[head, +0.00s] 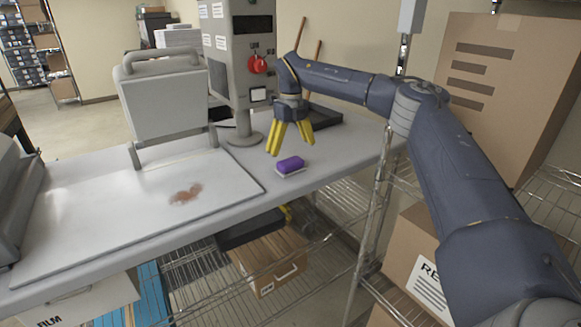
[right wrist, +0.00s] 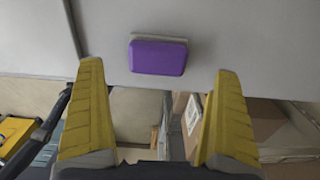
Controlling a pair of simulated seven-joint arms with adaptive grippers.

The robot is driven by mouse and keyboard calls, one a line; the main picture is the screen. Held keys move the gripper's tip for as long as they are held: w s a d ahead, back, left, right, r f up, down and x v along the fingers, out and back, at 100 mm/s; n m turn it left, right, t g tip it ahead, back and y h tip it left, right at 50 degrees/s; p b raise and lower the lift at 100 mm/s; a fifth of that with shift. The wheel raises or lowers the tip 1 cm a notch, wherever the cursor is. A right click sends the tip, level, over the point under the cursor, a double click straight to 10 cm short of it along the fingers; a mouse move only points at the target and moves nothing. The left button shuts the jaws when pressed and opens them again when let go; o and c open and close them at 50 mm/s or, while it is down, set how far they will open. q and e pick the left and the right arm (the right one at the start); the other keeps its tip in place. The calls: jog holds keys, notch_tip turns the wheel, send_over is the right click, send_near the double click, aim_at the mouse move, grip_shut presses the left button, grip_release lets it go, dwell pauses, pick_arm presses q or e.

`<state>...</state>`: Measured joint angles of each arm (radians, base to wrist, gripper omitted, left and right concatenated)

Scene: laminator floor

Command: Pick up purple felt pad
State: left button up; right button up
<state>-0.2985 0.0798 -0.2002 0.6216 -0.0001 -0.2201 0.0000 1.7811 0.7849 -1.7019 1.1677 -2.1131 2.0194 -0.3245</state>
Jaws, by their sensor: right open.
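The purple felt pad (head: 290,164) lies on the grey worktop near its front edge, to the right of the pale board. It has a white base under the purple top. In the right wrist view the pad (right wrist: 158,57) lies ahead, between the lines of the two fingers and beyond their tips. My right gripper (head: 291,146) is open with yellow fingers, above and just behind the pad in the head view. In the right wrist view my right gripper (right wrist: 158,75) has nothing between its fingers. My left gripper is not in view.
A pale board (head: 130,210) with a brown stain (head: 186,194) lies to the left. A grey control column (head: 240,60) with a red knob stands behind. A black tray (head: 318,122) sits at the back right. Wire shelves with boxes (head: 270,262) are below the front edge.

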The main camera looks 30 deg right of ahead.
aim_at(291, 160)
jog(key=shift+s+a+f, duration=0.1)
jog(key=shift+a+f, duration=0.05)
jog(key=shift+f, duration=2.65)
jog(key=c, duration=1.2)
